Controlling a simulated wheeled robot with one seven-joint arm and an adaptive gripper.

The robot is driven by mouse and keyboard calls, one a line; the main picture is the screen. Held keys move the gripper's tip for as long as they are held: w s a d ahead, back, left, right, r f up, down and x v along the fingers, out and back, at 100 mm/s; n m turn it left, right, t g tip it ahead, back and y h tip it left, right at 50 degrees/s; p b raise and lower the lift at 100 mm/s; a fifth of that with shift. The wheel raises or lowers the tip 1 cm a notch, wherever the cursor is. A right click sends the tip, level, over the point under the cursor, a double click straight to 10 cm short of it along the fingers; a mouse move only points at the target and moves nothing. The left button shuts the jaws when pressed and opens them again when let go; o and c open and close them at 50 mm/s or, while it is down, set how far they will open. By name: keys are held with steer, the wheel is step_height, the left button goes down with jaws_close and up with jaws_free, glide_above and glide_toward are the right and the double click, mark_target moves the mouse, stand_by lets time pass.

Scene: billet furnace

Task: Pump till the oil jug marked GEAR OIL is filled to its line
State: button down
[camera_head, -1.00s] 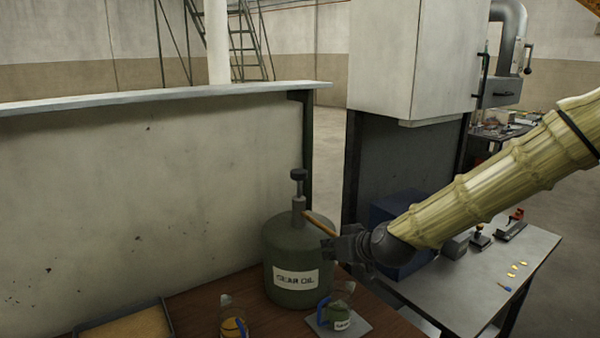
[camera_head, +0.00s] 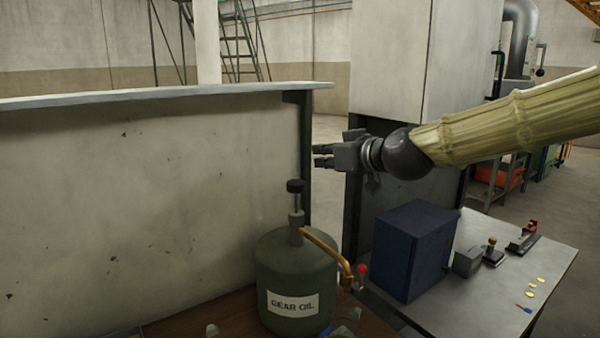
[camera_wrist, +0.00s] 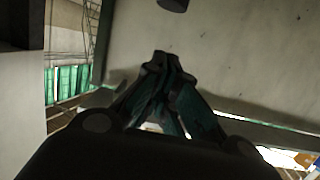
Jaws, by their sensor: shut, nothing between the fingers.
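The green drum labelled GEAR OIL (camera_head: 282,275) stands on the brown wooden bench. Its pump (camera_head: 296,215) rises from the top with a dark knob (camera_head: 295,186), and a brass spout (camera_head: 325,243) curves down to the right. Small jugs stand in front of the drum, but only their tops show at the bottom edge, so their oil levels are hidden. My gripper (camera_head: 316,156) is shut and empty, up and to the right of the pump knob, apart from it. In the wrist view its fingers (camera_wrist: 162,60) meet, and a dark rounded thing, possibly the knob (camera_wrist: 173,4), shows at the top edge.
A pale panel with a ledge (camera_head: 150,97) stands behind the bench. A grey table (camera_head: 490,290) at right holds a blue box (camera_head: 415,250) and small items. A tall white cabinet (camera_head: 400,60) stands behind my arm.

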steer(key=p, duration=0.4)
glide_above(300, 192)
steer(key=shift+w+f, duration=0.25)
steer(key=shift+f, duration=0.85)
steer(key=shift+w+f, duration=0.15)
steer(key=shift+f, duration=0.1)
steer(key=shift+f+p, duration=0.85)
steer(key=shift+f, duration=1)
steer(key=shift+f, duration=0.15)
step_height(300, 192, down, 5)
steer(key=b, duration=0.5)
steer(key=shift+f+b, duration=0.2)
steer(key=shift+b, duration=0.1)
steer(key=shift+f, duration=0.1)
step_height(300, 192, up, 4)
steer(key=shift+r+p, duration=0.1)
steer(key=shift+p, duration=0.85)
steer(key=b+v, duration=0.3)
steer(key=v, duration=0.7)
steer(key=shift+b, duration=0.4)
